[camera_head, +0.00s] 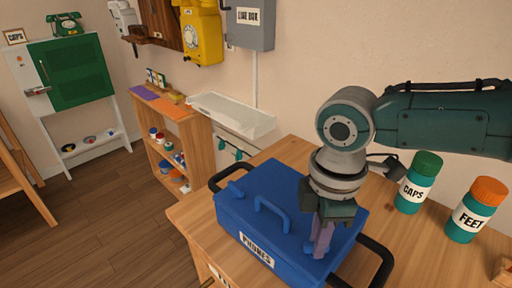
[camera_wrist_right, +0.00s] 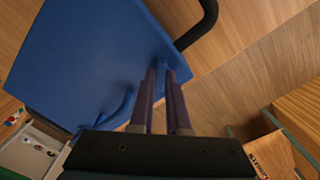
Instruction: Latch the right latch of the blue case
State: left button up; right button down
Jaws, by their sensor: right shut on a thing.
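The blue case (camera_head: 262,187), labelled PHONES on its front, sits closed on the wooden table; its lid fills the upper left of the right wrist view (camera_wrist_right: 95,60). A blue carry handle (camera_head: 272,209) stands on the lid, and a small blue latch (camera_head: 236,188) shows toward the left end. My right gripper (camera_head: 322,250) points down at the case's right front part. In the wrist view its two fingers (camera_wrist_right: 165,72) are close together around a small blue piece, apparently the right latch (camera_wrist_right: 162,76). The fingers largely hide this latch in the head view. My left gripper is out of view.
Black handles stick out at the case's ends, the right one (camera_head: 377,262) near my gripper. A green-capped CAPS jar (camera_head: 414,192) and an orange-capped FEET jar (camera_head: 473,217) stand to the right.

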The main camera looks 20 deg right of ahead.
jog(key=m+p, duration=0.2)
jog(key=m, duration=0.2)
jog(key=shift+r+m+p, duration=0.1)
jog(key=shift+m+p, duration=0.2)
jog(key=shift+p, duration=0.05)
jog(key=m+p, duration=0.1)
jog(key=m, duration=0.3)
jog(key=shift+p, duration=0.35)
jog(key=shift+m, duration=0.3)
jog(key=c, duration=0.9)
grip_release()
notch_tip(320, 180, up, 10)
jog(key=p, duration=0.3)
jog(key=shift+p, duration=0.3)
jog(key=shift+f, duration=0.2)
